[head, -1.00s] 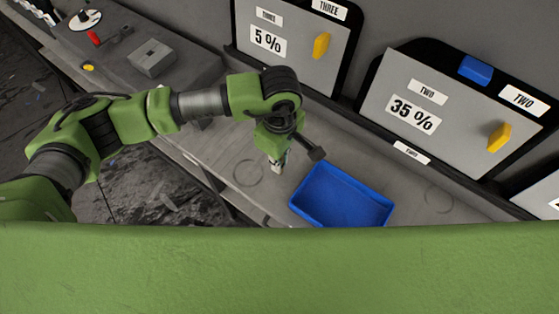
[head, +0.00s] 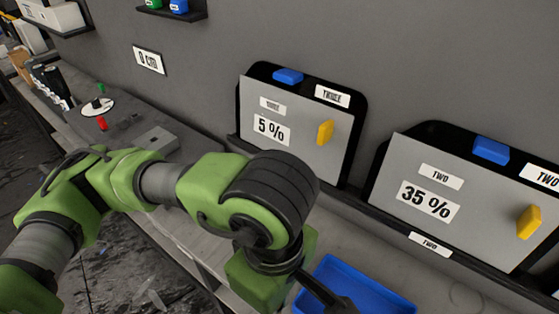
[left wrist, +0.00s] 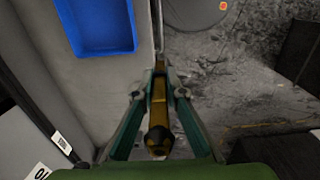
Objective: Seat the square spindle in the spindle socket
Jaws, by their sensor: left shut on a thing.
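In the left wrist view my left gripper (left wrist: 161,82) is shut on a long brass-coloured piece with a dark faceted near end (left wrist: 158,135), which looks like the square spindle. Its far end lies between the fingertips, and its exact shape there is too small to tell. In the head view the green left arm covers the lower middle, and its fingers are out of sight below the wrist. A grey block (head: 158,141) stands on the dark bench at the left; I cannot tell whether it holds the spindle socket. My right gripper is not in view.
A blue tray (head: 372,288) is on the counter beside the left wrist; it also shows in the left wrist view (left wrist: 104,47). Grey panels marked 5 % (head: 290,130) and 35 % (head: 440,195) lean at the wall. A white disc (head: 97,107) and red piece (head: 102,124) lie on the bench.

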